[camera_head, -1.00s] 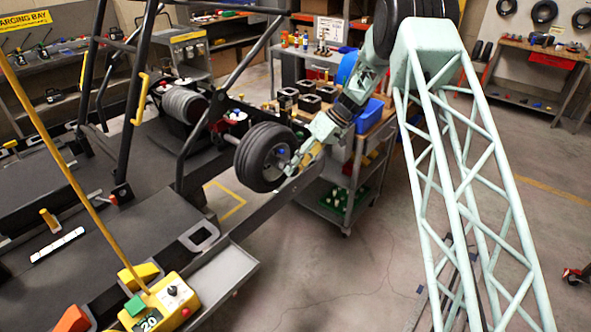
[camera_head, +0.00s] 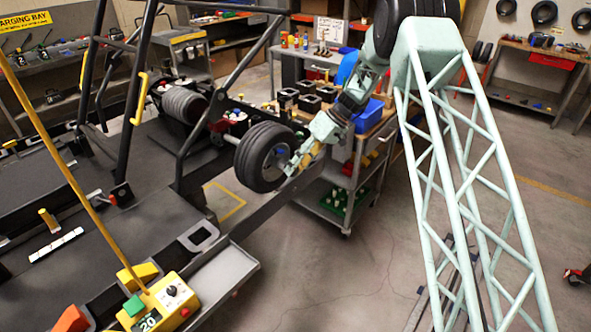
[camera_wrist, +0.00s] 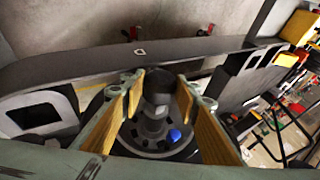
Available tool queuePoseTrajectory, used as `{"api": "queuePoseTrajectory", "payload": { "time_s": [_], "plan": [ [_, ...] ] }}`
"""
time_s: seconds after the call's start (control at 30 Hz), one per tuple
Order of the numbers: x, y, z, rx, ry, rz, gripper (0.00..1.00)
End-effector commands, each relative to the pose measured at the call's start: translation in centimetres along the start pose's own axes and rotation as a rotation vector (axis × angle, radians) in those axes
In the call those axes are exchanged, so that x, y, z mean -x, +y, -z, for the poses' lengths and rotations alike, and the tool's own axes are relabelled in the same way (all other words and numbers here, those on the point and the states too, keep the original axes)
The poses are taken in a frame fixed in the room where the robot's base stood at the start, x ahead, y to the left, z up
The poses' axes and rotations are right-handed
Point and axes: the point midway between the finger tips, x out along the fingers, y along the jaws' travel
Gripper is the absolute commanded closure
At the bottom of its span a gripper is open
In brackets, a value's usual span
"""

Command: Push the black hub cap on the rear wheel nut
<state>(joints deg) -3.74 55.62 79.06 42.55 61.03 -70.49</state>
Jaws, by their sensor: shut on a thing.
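The rear wheel (camera_head: 256,158), a black tyre on a kart, stands left of my gripper (camera_head: 291,168) in the head view. My gripper, also in the wrist view (camera_wrist: 159,84), has yellowish wood-like finger pads. It is shut on the black hub cap (camera_wrist: 160,80), a dark round piece between the fingertips. Below it in the wrist view is the grey wheel centre (camera_wrist: 154,112) with a blue spot (camera_wrist: 175,135). The cap is close in front of the hub. I cannot tell whether it touches the nut. The cap is not clear in the head view.
A dark kart frame bar (camera_wrist: 95,62) crosses behind the wheel in the wrist view. A trolley (camera_head: 350,170) with black blocks and a blue bin (camera_head: 368,115) stands right behind the wheel. A yellow control box (camera_head: 165,300) is at the front left. The floor at front centre is open.

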Motion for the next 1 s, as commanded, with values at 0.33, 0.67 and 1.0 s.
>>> {"api": "queuePoseTrajectory", "payload": {
  "time_s": [0.33,0.67,1.0],
  "plan": [
    [0.03,-0.01,0.02,0.000,0.000,0.000,0.78],
    [-0.03,-0.01,0.09,0.000,0.000,0.000,0.78],
    [-0.24,-0.01,0.54,0.000,0.000,0.000,0.78]
  ]
}}
